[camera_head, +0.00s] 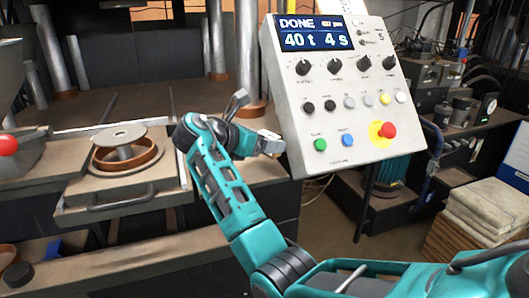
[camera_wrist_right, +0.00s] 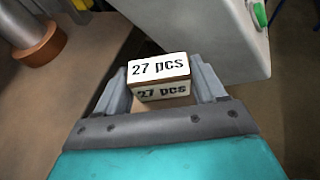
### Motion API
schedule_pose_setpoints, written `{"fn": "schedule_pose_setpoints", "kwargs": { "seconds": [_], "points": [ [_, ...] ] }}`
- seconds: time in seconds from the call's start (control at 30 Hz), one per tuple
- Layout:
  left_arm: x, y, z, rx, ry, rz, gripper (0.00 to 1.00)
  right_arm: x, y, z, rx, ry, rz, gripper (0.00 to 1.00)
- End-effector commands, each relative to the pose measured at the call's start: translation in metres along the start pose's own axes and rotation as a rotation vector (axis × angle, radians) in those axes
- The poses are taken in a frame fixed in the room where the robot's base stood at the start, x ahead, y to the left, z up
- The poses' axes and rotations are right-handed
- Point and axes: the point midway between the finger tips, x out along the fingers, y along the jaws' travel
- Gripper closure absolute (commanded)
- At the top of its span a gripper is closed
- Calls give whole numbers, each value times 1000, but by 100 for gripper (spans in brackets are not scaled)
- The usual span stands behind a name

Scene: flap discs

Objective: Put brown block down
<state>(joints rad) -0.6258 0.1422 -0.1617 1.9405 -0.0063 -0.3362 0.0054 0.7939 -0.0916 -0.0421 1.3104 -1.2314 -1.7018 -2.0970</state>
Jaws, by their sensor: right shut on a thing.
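The block (camera_wrist_right: 158,86) has white faces printed "27 pcs" and a brown strip between them. It sits between the two grey fingers of my right gripper (camera_wrist_right: 162,84), which is shut on it. In the head view my right gripper (camera_head: 268,143) is beside the lower left edge of the control box, near the press table's right side. The block cannot be made out clearly there. In the wrist view a brown surface lies below and left of the block; whether they touch cannot be told. My left gripper is not in view.
The control box (camera_head: 340,95) shows "DONE" and has green, blue and red buttons. A mould with a brown ring (camera_head: 127,158) rests on a handled plate at the left. Press columns (camera_head: 245,55) stand behind. Stacked tan sacks (camera_head: 485,210) are at the right.

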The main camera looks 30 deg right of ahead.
Motion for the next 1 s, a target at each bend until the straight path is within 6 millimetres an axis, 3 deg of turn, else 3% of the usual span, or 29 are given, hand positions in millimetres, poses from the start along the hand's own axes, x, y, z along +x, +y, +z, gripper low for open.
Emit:
{"fn": "schedule_pose_setpoints", "kwargs": {
  "seconds": [0.1,0.2,0.57,0.6,0.83,1.0],
  "points": [
    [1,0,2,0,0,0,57,8,0,-20,-5,1,-1,60],
    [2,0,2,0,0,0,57,12,0,-29,-2,1,0,60],
    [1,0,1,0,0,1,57,13,0,-31,-3,0,0,60],
    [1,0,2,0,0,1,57,13,0,-31,-2,0,0,26],
    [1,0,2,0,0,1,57,13,0,-31,-2,0,0,5],
    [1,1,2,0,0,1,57,13,0,-31,-2,0,0,5]
  ]
}}
